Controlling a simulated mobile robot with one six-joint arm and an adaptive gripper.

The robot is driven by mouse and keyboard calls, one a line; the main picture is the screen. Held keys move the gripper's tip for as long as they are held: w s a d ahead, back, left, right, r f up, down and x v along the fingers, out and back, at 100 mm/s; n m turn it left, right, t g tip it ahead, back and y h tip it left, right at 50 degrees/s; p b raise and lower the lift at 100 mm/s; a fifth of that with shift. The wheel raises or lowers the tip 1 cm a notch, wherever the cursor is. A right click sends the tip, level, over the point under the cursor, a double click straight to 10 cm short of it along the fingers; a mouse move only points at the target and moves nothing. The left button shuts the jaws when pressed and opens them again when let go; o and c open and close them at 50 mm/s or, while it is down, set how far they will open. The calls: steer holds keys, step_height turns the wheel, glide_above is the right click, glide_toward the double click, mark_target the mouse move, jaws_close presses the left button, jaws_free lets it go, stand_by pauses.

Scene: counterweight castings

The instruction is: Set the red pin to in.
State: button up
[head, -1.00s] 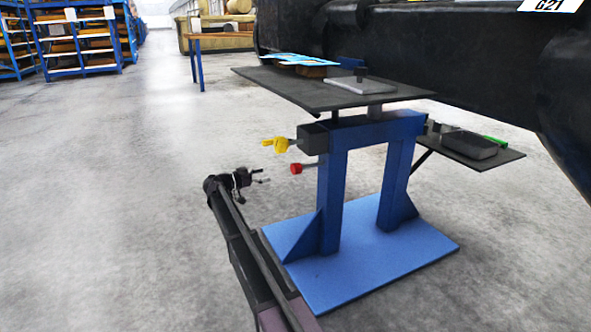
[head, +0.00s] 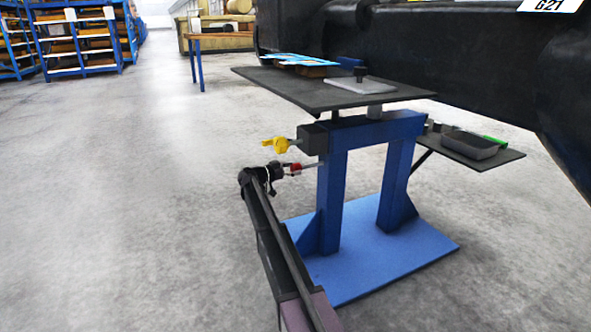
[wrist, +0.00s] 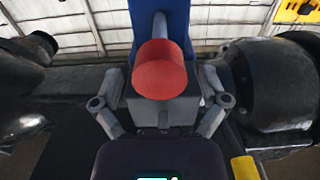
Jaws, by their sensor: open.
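The red pin (head: 296,168) sticks out to the left from the blue stand's near leg on a thin grey rod, and a length of rod shows between its head and the leg. In the wrist view the red pin's round head (wrist: 163,72) faces me, with the grey rod and blue post behind it. My gripper (head: 290,170) is at the pin, with the head between or just in front of its fingers. In the wrist view the fingers (wrist: 163,105) are spread on both sides of the head. I cannot tell whether they touch it.
A yellow handle (head: 276,145) sticks out just above the pin from a grey block on the stand. A dark tabletop (head: 320,95) sits on the blue stand (head: 330,200). A large black casting (head: 440,60) is behind. The floor left of the stand is clear.

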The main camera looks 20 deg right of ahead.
steer(key=shift+d, duration=0.25)
jaws_close()
steer(key=shift+w, duration=0.1)
